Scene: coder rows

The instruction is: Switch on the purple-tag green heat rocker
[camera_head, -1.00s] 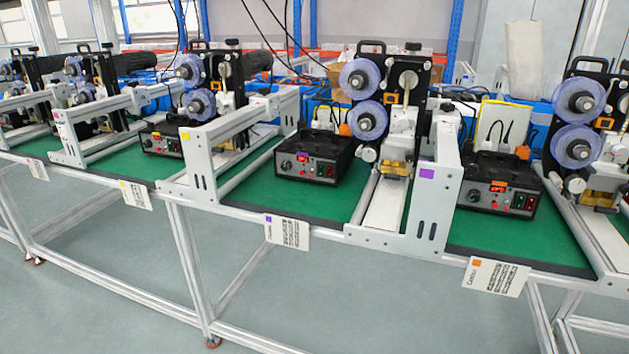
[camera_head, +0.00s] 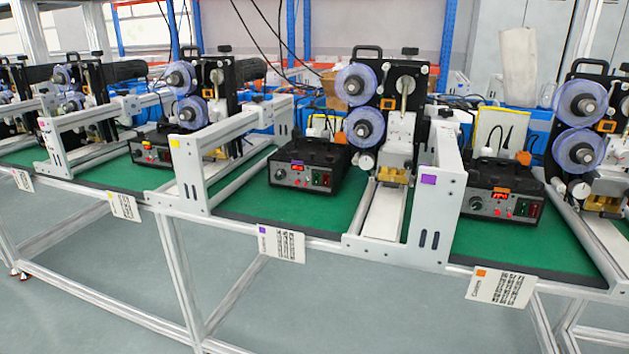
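The purple-tag control box (camera_head: 290,178) is a black unit on the green mat at mid-picture, with a small purple tag (camera_head: 297,162) at its front top edge. Its front panel has a knob at left, a lit red display and small red buttons. A green rocker (camera_head: 317,178) sits at the right of the panel, beside a red one (camera_head: 327,180). The rockers are too small to tell whether the green one is on or off. A hanging card with a purple square (camera_head: 281,243) is below this bay. My gripper is not in view.
A similar box with an orange tag (camera_head: 501,190) stands in the right bay. An upright metal plate with a purple square (camera_head: 447,195) divides the bays. Reel machines (camera_head: 385,110) stand behind. The mat's front area (camera_head: 300,212) is clear.

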